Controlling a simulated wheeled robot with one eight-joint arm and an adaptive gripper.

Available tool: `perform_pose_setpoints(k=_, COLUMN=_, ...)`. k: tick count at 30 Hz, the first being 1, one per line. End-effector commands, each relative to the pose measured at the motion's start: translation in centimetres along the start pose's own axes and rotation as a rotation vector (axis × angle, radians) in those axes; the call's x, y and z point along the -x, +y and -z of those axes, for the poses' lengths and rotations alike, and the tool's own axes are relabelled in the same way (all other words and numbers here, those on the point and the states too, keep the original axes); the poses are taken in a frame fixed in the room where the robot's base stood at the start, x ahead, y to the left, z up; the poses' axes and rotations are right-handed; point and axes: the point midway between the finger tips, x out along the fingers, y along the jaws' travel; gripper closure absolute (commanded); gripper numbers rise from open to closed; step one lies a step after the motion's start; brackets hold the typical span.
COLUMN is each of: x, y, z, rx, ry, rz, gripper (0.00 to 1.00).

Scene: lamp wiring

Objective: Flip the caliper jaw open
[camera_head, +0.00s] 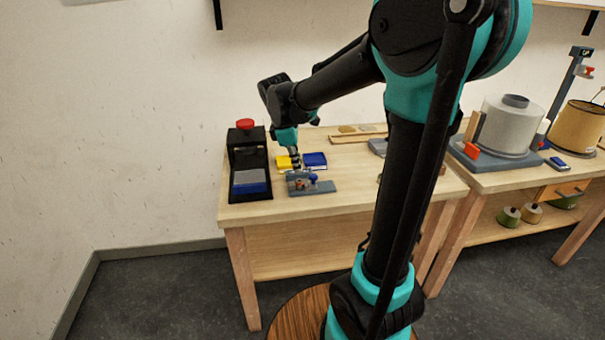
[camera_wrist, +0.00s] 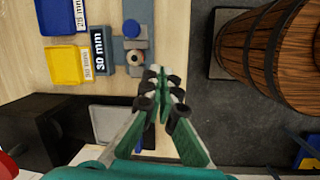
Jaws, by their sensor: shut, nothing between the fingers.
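A small grey fixture (camera_head: 325,188) lies near the front edge of the bench, with a blue knob (camera_head: 313,178) and a brown round part on it. In the wrist view the blue knob (camera_wrist: 131,28) and the brown part with a hole (camera_wrist: 134,57) sit on the fixture. It looks like the caliper, but I cannot tell which part is the jaw.
A black press with a red button (camera_head: 245,124) stands to the left. The bench (camera_head: 345,165) is clear on the right of the fixture.

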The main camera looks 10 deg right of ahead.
Motion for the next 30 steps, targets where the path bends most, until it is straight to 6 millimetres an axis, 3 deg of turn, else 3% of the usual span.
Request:
perform_pose_setpoints(k=6, x=2.8, y=2.9, z=3.1, rx=0.299, ry=-0.074, rz=0.033, gripper=1.00)
perform_pose_setpoints(k=12, x=3.6, y=3.6, z=3.9, rx=0.389, ry=-0.096, rz=0.045, gripper=1.00)
perform_pose_setpoints(k=23, x=3.5, y=3.6, z=3.9, rx=0.390, ry=-0.096, rz=0.046, gripper=1.00)
perform_pose_setpoints(k=30, x=0.8, y=3.5, z=3.6, rx=0.389, ry=-0.095, rz=0.045, gripper=1.00)
